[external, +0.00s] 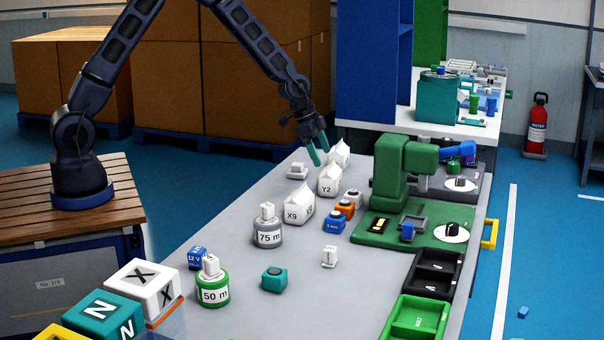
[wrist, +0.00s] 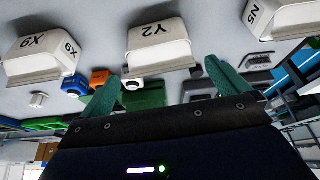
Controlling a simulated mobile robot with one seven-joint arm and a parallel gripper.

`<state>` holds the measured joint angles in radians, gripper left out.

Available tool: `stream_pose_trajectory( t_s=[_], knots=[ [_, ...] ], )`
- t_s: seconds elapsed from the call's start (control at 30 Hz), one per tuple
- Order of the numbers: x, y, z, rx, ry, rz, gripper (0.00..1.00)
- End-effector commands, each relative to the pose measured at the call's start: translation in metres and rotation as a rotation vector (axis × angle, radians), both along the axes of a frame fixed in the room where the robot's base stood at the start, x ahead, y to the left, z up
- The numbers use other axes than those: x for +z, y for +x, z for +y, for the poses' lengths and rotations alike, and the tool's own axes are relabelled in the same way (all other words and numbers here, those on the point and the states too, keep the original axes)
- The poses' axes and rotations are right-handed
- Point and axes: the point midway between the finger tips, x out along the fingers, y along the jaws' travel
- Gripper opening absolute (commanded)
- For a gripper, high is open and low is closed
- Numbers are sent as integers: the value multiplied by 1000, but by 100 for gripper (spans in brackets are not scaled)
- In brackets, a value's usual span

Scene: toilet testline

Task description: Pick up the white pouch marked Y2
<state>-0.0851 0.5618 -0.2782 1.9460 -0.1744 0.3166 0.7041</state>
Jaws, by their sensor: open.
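The white pouch marked Y2 (external: 329,182) stands upright on the grey table, between the pouch marked X9 (external: 298,208) and another white pouch (external: 340,154) behind it. In the wrist view the Y2 pouch (wrist: 158,48) is upside down at the top middle, with the X9 pouch (wrist: 42,50) to its left and the N5 pouch (wrist: 280,22) to its right. No contact is visible.
Blue (external: 334,222) and orange (external: 345,208) blocks stand right of the pouches. A green machine (external: 395,180) is farther right. A small white item (external: 297,171) lies left of Y2.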

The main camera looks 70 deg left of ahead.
Motion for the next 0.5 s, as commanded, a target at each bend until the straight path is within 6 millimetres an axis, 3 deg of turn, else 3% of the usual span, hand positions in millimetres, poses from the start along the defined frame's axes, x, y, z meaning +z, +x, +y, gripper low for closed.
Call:
stream_pose_trajectory(
  t_s=[0.3,0.5],
  knots=[
    [-38,12,-10,1,0,2,100],
    [-48,15,-13,1,0,1,100]
  ],
)
